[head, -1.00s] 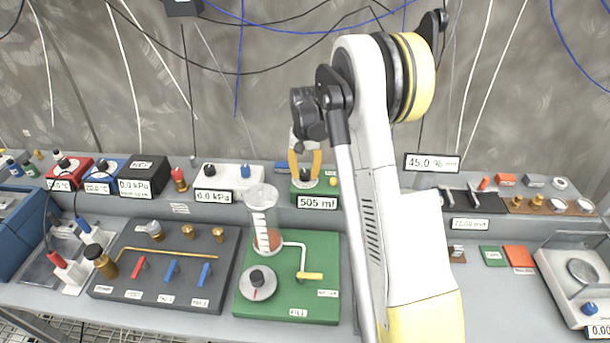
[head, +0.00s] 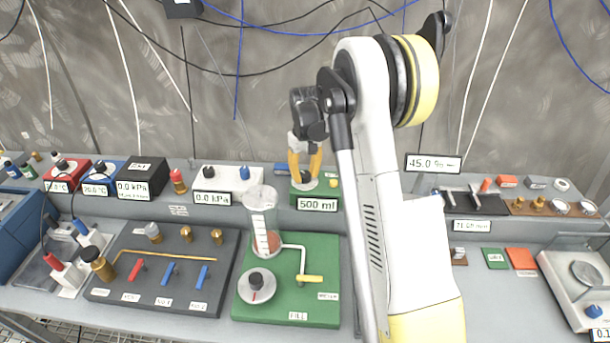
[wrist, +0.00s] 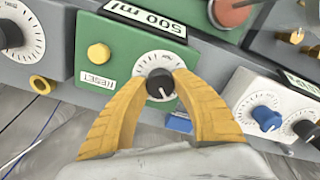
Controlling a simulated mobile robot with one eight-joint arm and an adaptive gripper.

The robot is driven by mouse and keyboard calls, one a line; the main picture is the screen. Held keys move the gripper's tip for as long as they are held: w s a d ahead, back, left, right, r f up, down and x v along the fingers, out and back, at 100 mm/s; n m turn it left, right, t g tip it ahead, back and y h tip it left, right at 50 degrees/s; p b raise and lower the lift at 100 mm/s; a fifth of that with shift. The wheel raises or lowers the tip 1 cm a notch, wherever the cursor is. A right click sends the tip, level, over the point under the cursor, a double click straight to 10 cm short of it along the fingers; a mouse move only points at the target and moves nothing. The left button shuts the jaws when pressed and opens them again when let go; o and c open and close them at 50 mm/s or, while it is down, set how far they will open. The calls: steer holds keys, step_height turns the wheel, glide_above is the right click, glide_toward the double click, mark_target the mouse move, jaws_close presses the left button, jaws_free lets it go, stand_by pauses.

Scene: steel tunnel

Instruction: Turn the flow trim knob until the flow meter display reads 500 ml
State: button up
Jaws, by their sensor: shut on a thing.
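The flow meter is a green box (head: 330,189) on the back shelf. Its display (head: 317,204) reads 500 ml in the head view, and the display in the wrist view (wrist: 145,18) also shows 500 ml. The flow trim knob (wrist: 160,86) is black with a white pointer, set in a white dial on the green face. My gripper (head: 304,176) has yellow fingers and reaches down onto the box from above. In the wrist view my gripper (wrist: 162,90) has its fingertips closed on both sides of the knob.
A yellow button (wrist: 98,54) and a RESET label sit beside the dial. A white box with a blue knob (head: 245,172) stands to the left. A glass cylinder (head: 262,220) stands on the green board (head: 325,260) in front. My arm covers the area to the right.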

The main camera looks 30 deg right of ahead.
mark_target(305, 174)
steer(key=o, duration=1.2)
steer(key=shift+r, duration=0.1)
step_height(305, 174, up, 12)
